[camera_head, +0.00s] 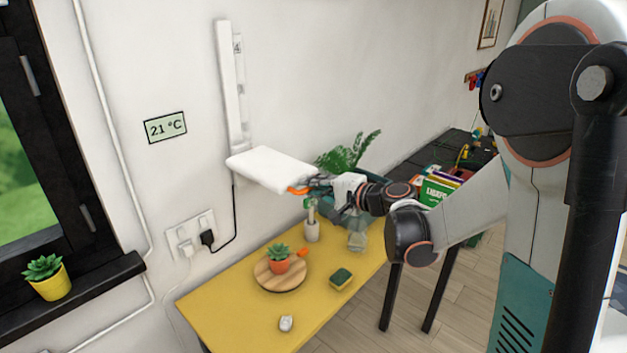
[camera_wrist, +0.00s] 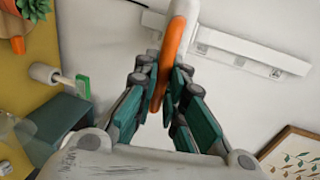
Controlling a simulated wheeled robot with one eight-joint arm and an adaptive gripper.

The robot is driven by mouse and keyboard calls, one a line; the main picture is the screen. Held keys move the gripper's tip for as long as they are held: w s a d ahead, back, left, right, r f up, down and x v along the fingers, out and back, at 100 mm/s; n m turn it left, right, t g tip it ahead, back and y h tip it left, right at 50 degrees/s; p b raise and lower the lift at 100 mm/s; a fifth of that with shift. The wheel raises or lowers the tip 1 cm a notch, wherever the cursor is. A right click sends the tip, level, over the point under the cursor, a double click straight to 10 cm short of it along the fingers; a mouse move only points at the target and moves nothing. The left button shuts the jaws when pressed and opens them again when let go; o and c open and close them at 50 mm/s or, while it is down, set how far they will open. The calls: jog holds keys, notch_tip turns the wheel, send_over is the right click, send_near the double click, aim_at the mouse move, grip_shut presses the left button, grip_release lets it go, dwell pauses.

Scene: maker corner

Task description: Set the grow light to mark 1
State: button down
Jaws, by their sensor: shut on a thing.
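The grow light (camera_head: 268,168) is a flat white panel on an upright white rail (camera_head: 230,85) on the wall. It sits near the rail's lower end in the head view. A mark 4 (camera_head: 237,47) shows near the rail's top; I cannot read the lower marks. My gripper (camera_head: 308,186) is at the light's front edge, shut on its orange handle (camera_head: 297,190). In the wrist view the orange handle (camera_wrist: 171,55) lies between the fingers of my gripper (camera_wrist: 163,78), and the white rail (camera_wrist: 232,44) runs behind it.
A leafy plant (camera_head: 345,152) stands behind my gripper. A black cord (camera_head: 234,220) hangs to the socket (camera_head: 192,238).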

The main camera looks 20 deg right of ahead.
notch_tip(320, 180, down, 5)
jog(key=b, duration=0.3)
jog(key=shift+s+f, duration=0.1)
jog(key=shift+f, duration=0.2)
jog(key=c, duration=1.9)
grip_release()
jog(key=shift+d, duration=0.1)
